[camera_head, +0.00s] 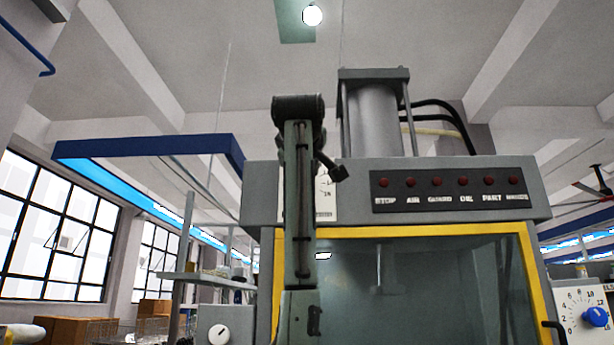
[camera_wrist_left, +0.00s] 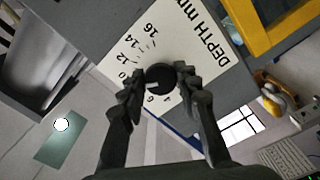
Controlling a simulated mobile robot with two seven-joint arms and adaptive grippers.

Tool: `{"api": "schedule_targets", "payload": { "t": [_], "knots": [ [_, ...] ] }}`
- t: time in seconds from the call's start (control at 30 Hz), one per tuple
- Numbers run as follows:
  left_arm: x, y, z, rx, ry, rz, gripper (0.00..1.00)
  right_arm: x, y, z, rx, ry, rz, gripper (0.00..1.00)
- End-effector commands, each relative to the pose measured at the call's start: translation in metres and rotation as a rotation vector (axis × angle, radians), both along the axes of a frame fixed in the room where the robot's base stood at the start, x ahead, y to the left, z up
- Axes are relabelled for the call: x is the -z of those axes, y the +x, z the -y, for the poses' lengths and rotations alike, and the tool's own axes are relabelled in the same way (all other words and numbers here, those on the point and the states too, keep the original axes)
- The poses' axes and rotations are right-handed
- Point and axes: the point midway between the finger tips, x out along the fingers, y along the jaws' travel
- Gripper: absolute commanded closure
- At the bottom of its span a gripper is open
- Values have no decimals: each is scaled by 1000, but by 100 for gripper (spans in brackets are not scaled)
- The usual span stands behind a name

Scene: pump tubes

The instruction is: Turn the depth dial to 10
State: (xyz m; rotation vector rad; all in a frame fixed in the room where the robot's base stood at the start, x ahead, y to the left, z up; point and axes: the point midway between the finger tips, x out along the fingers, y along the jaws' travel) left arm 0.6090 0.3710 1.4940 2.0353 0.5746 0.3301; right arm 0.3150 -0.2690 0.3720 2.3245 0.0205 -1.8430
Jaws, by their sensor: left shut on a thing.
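The depth dial (camera_wrist_left: 161,79) is a dark round knob with a short pale pointer mark, on a white plate (camera_wrist_left: 228,72) lettered DEPTH. My left gripper (camera_wrist_left: 160,75) is shut on the dial, one finger at each side. The left finger covers part of the scale there, so the exact reading cannot be told. In the head view my left arm hides the dial, with only part of its plate (camera_head: 325,200) showing. My right gripper is not in view.
The grey machine has a yellow-framed window (camera_head: 420,290) and a labelled lamp panel (camera_head: 448,189). A blue knob (camera_head: 596,317) on a numbered plate is at the right edge. A white round dial (camera_head: 218,335) is low on the left. Dark hoses (camera_head: 440,108) curve above the machine.

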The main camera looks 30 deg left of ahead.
Motion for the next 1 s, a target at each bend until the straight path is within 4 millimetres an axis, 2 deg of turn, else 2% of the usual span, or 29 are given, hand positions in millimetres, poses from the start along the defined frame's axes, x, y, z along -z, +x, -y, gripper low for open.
{"api": "schedule_targets", "payload": {
  "t": [0.37,0.4,0.57,0.87,1.0],
  "knots": [
    [1,0,0,-2,-5,0,97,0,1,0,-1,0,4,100],
    [1,0,0,-2,-5,0,66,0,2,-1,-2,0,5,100],
    [1,0,0,-1,-3,0,48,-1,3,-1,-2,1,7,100],
    [0,-1,1,0,-3,2,48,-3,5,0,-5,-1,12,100],
    [-1,-13,9,1,-2,5,48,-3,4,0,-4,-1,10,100]
  ]
}}
